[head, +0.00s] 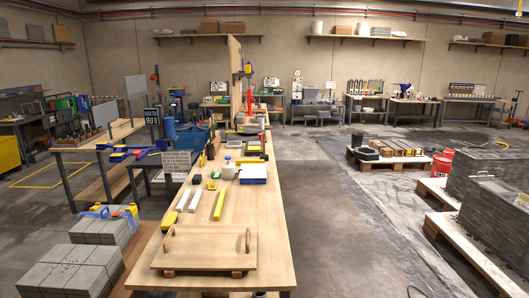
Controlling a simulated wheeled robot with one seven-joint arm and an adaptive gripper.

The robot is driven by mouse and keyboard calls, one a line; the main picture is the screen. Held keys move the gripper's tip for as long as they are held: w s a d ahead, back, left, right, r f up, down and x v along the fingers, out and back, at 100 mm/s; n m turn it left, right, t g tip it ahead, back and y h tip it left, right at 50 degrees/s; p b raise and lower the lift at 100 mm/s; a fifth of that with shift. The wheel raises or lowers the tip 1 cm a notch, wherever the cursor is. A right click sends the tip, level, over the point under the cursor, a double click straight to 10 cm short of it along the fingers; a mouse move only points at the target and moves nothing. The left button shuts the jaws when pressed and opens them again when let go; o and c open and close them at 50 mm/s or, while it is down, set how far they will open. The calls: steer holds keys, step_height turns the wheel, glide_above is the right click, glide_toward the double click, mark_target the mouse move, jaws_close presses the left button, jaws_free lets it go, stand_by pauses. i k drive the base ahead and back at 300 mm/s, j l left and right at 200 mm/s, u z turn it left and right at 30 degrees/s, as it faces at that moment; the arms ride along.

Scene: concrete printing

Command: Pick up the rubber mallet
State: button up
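I cannot pick out the rubber mallet with certainty. The long wooden workbench (268,213) runs away from me down the middle of the head view and carries many small tools. Several dark or small items lie towards its far half, too small to tell apart, and a mallet could be among them. My gripper is not in view.
A wooden board with two handles (205,249) lies at the bench's near end. A yellow bar (220,204), white bars and a blue-and-white box (253,174) lie beyond it. Grey blocks (68,271) stand left. Pallets with grey slabs (490,190) stand right. Floor between is clear.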

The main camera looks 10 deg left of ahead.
mark_target(263, 156)
steer(key=i+l+z, duration=0.15)
steer(key=i+l, duration=0.15)
steer(key=i, duration=0.25)
steer(key=i+l+z, duration=0.15)
steer(key=i, duration=0.45)
steer(key=i+l+z, duration=0.15)
steer(key=i, duration=0.45)
steer(key=i+j+u, duration=0.15)
steer(key=i+u, duration=0.15)
steer(key=i, duration=0.4)
steer(key=i+u, duration=0.35)
steer(key=i, duration=0.3)
steer(key=i+l+u, duration=0.3)
steer(key=i, duration=0.4)
steer(key=i+j+u, duration=0.1)
steer(key=i, duration=0.8)
steer(key=i+j, duration=0.15)
steer(key=i, duration=0.75)
steer(key=i+j+u, duration=0.55)
steer(key=i+j, duration=0.05)
steer(key=j, duration=0.05)
